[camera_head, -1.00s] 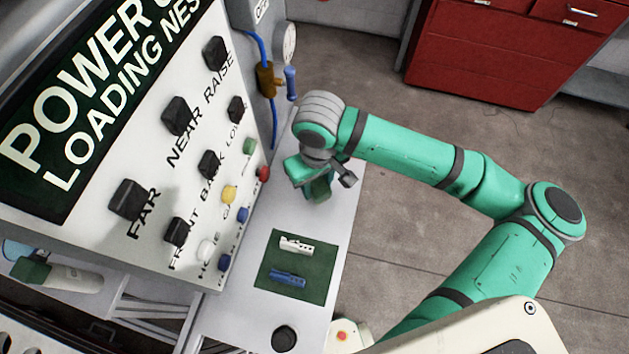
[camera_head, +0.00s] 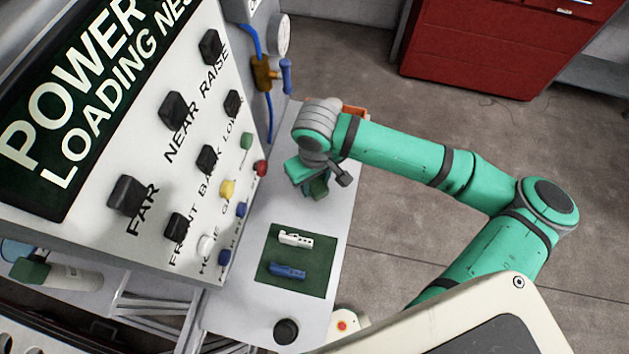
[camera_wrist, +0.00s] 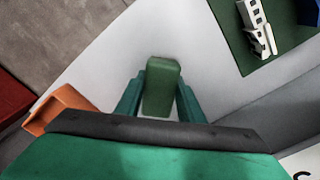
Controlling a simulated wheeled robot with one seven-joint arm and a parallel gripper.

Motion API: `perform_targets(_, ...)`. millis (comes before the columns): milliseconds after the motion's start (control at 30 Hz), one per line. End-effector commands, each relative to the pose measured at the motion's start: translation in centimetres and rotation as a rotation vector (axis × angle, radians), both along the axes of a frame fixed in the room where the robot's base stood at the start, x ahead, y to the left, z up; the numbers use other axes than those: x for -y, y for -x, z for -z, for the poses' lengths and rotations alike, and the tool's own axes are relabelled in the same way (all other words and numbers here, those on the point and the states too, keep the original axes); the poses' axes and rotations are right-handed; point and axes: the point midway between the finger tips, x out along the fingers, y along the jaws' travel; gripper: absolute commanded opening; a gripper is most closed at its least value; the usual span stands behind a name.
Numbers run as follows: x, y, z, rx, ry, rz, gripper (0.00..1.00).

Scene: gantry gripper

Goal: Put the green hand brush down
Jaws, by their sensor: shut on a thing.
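The green hand brush (camera_wrist: 161,88) is between the two teal fingers of my gripper (camera_wrist: 158,97) in the wrist view. The gripper is shut on it. Its block-shaped end points out past the fingertips, over the pale bench top (camera_wrist: 105,75). In the head view my gripper (camera_head: 313,184) hangs over the bench beside the control panel, and a dark green part of the brush (camera_head: 319,188) shows below it. The rest of the brush is hidden by the gripper. I cannot tell whether the brush touches the bench.
A dark green mat (camera_head: 318,263) holds a white part (camera_head: 295,239) and a blue part (camera_head: 287,270). An orange container (camera_wrist: 62,105) stands at the bench edge, partly behind my arm. The button panel (camera_head: 100,225) rises on the left. Bare bench lies between gripper and mat.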

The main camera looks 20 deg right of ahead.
Motion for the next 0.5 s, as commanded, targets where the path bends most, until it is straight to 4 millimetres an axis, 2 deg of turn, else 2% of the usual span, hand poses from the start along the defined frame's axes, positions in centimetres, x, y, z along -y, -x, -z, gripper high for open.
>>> perform_targets(33,0.08,0.11,0.69,-0.009,0.002,0.004,0.00)
perform_targets(267,0.11,0.02,1.25,-0.008,0.001,0.006,0.00)
perform_targets(300,0.08,0.02,1.26,-0.008,0.000,0.005,0.39)
perform_targets(367,0.01,0.00,1.27,-0.007,-0.001,0.005,0.53)
perform_targets(500,-0.10,-0.05,1.22,-0.005,-0.002,0.003,0.53)
